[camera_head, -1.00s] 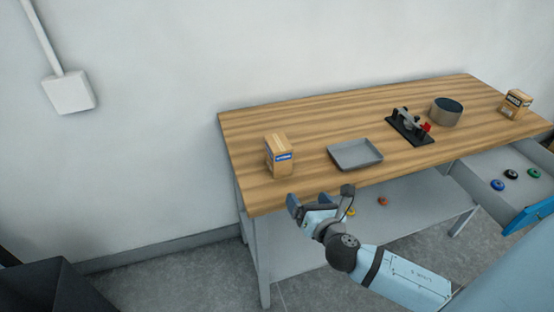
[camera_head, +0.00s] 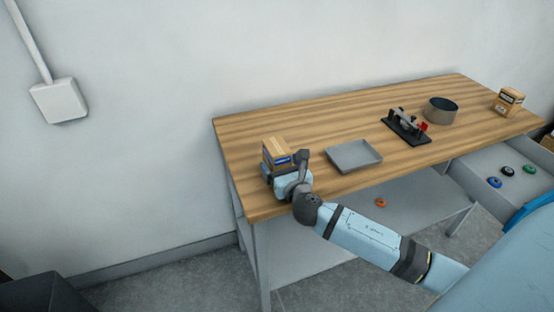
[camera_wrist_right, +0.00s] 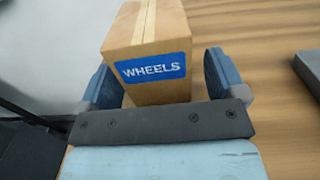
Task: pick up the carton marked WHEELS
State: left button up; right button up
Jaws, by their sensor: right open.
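The carton marked WHEELS (camera_head: 276,150) is a brown box with a blue label. It stands upright near the left end of the wooden table. In the right wrist view the carton (camera_wrist_right: 150,35) shows its label facing my gripper. My right gripper (camera_head: 284,170) is at the carton's near side. In the right wrist view my right gripper (camera_wrist_right: 165,85) is open, with one blue-grey finger on each side of the carton's lower part. A gap shows on the right side; on the left the finger looks close to the box. My left gripper is not in view.
A grey tray (camera_head: 354,156) lies just right of the carton. Further right are a black clamp device (camera_head: 407,127), a round dark-topped tin (camera_head: 441,110) and another carton (camera_head: 508,101). An open drawer (camera_head: 474,177) holds several coloured rolls. The wall is behind the table.

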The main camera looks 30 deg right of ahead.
jog(key=x, duration=0.2)
jog(key=shift+w+f, duration=0.1)
jog(key=shift+w, duration=0.3)
jog(key=c, duration=1.2)
